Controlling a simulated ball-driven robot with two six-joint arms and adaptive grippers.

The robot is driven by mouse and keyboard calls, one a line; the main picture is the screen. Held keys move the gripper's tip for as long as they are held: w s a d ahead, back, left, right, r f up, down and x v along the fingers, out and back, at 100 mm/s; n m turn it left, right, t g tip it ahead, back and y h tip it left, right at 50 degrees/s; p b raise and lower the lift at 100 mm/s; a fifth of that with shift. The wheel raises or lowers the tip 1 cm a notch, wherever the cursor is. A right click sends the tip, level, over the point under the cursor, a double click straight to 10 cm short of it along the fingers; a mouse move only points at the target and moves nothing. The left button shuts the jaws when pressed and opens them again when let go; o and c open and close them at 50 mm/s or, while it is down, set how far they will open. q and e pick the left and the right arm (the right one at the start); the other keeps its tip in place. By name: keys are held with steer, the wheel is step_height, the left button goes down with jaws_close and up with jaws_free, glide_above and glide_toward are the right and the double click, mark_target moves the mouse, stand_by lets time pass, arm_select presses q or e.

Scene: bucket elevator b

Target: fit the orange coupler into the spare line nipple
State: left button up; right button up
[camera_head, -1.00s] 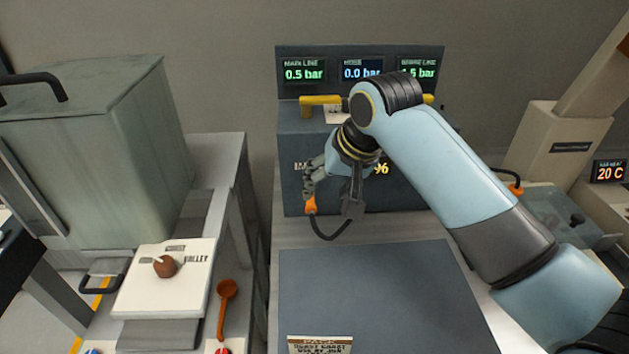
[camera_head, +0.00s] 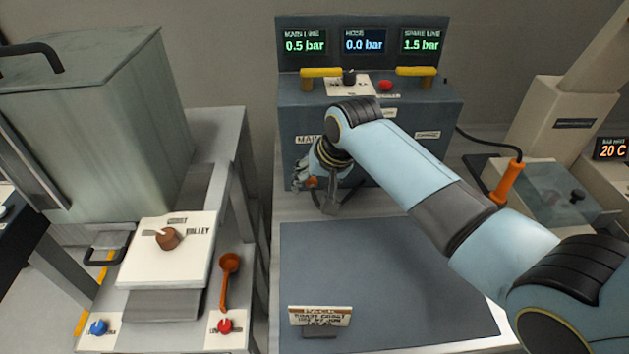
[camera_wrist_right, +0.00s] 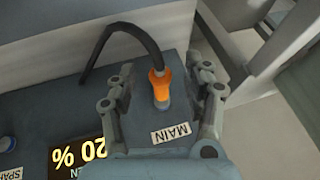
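The orange coupler (camera_wrist_right: 160,88), with its black hose, sits at the MAIN label on the front of the grey console (camera_head: 400,165). In the head view only a small part of the coupler (camera_head: 311,182) shows beside my right gripper (camera_head: 304,178). In the right wrist view, the fingers of my right gripper (camera_wrist_right: 162,80) are spread on either side of the coupler, with a gap on each side. At the left edge of that view, a bluish round fitting (camera_wrist_right: 8,143) by the SPARE label looks like the spare line nipple. My arm hides it in the head view. My left gripper is not in view.
The console carries two yellow levers (camera_head: 321,72) and a red button (camera_head: 385,85); its screens read main 0.5, hose 0.0, spare 1.5 bar. A dark mat (camera_head: 380,280) in front is mostly clear. An orange-handled tool (camera_head: 508,182) stands at right.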

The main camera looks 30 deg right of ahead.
steer(key=c, duration=0.4)
jaws_close()
steer(key=shift+s+a+p, duration=0.1)
steer(key=shift+s+p, duration=0.1)
steer(key=shift+p, duration=0.15)
steer(key=shift+s+a+p, duration=0.2)
steer(key=shift+s+p, duration=0.25)
steer(key=shift+p, duration=0.05)
steer(key=s+p, duration=0.1)
steer(key=s+a+p, duration=0.1)
steer(key=s+p, duration=0.1)
steer(key=shift+s+a, duration=0.2)
steer(key=shift+a, duration=0.15)
stand_by(0.4)
steer(key=shift+s, duration=0.1)
